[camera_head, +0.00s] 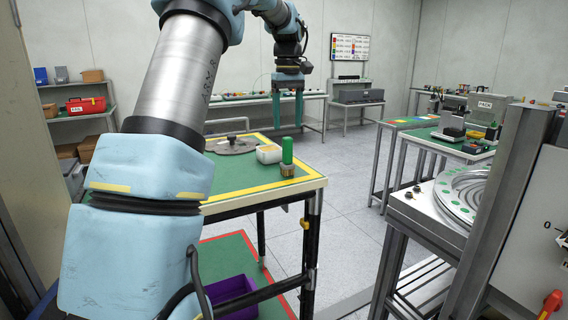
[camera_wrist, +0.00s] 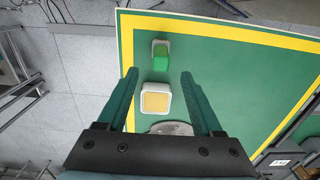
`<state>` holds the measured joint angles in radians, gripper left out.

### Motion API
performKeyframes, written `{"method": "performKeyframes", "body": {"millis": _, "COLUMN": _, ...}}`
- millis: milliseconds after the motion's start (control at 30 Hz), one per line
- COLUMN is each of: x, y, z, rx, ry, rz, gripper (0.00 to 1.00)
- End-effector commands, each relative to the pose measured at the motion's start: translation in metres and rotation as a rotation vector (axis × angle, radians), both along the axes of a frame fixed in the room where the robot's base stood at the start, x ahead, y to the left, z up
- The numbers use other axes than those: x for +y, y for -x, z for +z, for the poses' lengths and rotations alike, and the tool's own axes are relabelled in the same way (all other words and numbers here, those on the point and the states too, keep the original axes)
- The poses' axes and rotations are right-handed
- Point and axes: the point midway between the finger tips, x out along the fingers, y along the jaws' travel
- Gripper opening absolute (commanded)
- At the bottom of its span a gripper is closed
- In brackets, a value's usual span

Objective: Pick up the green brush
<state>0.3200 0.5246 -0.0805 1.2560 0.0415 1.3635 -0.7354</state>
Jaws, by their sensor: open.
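The green brush (camera_head: 287,152) stands upright on the green table top (camera_head: 235,180), near its right corner. Its handle is green and its lower end is tan. In the wrist view the brush (camera_wrist: 161,58) shows from above, just past the fingertips and between their lines. My gripper (camera_head: 287,122) hangs pointing down above the brush, apart from it. In the wrist view its two teal fingers (camera_wrist: 159,73) are spread with nothing between them.
A white tub (camera_head: 269,154) with a yellow top stands close to the left of the brush. A grey disc (camera_head: 231,146) with a knob lies farther left. The table's yellow-bordered edge is close to the brush.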

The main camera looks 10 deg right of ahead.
Motion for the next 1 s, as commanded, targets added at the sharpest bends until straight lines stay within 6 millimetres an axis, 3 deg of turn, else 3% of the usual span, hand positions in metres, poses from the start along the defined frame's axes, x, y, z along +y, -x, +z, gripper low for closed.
{"method": "performKeyframes", "body": {"millis": 133, "x": 0.001, "y": 0.001, "z": -0.023, "rx": 0.004, "ry": -0.002, "rz": -0.001, "gripper": 0.68}}
{"method": "performKeyframes", "body": {"millis": 433, "x": 0.001, "y": 0.001, "z": -0.047, "rx": 0.002, "ry": 0.0, "rz": -0.001, "gripper": 0.68}}
{"method": "performKeyframes", "body": {"millis": 700, "x": 0.002, "y": 0.002, "z": -0.084, "rx": 0.001, "ry": -0.001, "rz": -0.001, "gripper": 0.68}}
{"method": "performKeyframes", "body": {"millis": 1000, "x": 0.001, "y": 0.001, "z": -0.09, "rx": -0.001, "ry": 0.0, "rz": -0.001, "gripper": 0.68}}
